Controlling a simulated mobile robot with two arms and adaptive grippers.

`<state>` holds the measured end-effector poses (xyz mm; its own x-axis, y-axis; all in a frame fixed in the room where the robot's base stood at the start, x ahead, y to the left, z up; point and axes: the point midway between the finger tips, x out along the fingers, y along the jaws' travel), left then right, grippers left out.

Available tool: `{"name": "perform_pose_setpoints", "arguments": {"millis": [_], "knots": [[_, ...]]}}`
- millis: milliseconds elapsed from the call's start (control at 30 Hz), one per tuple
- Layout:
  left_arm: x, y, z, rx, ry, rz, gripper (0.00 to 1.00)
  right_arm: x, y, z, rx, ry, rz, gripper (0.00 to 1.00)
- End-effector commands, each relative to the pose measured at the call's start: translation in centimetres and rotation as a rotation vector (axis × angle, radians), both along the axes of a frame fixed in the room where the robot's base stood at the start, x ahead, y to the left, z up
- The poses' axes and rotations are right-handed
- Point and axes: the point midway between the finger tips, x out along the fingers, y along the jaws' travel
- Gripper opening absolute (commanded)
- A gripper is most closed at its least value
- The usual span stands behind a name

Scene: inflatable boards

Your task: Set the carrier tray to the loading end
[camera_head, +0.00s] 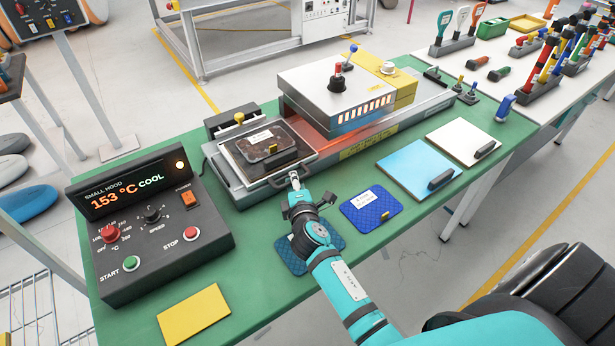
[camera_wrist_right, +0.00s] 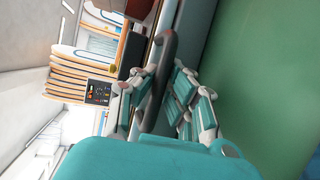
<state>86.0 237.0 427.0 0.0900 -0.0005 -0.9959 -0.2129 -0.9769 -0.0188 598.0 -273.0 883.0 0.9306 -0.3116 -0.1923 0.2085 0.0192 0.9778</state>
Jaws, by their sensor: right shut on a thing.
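The carrier tray (camera_head: 232,158) is a flat metal tray with a dark specimen piece (camera_head: 264,138) lying on it, a white label on top. It sits on the rail at the left end of the small heating hood (camera_head: 335,85), outside the hood. My right gripper (camera_head: 295,182) is at the tray's front edge. In the right wrist view its fingers are closed around a dark grey bar handle (camera_wrist_right: 166,58), which looks like the tray's front handle. The fingertips partly hide the handle. My left gripper is in neither view.
The control box (camera_head: 150,225) at left reads 153 °C COOL. Blue textured pads (camera_head: 370,208), a light blue board (camera_head: 415,165), a white board (camera_head: 458,138) and a yellow plate (camera_head: 194,315) lie along the green bench. My right arm passes over one blue pad.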

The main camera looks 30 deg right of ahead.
Motion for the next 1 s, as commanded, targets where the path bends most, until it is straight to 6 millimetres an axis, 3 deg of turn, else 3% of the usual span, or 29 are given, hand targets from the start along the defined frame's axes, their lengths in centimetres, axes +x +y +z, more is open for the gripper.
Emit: {"name": "perform_pose_setpoints", "arguments": {"millis": [200,667,700,900,1000], "knots": [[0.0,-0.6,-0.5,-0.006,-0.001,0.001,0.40,-0.2,1.9,0.0,-0.002,0.000,0.002,0.00],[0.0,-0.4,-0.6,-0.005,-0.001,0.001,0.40,-0.2,2.5,0.0,-0.002,0.001,0.004,0.00],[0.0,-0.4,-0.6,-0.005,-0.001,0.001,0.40,-0.2,2.5,0.0,-0.001,0.001,0.005,0.09],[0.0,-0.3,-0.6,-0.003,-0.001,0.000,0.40,-0.2,2.4,0.0,0.000,0.000,0.003,0.35],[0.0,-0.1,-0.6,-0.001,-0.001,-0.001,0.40,-0.2,2.4,0.0,-0.001,0.000,0.002,0.36]]}}
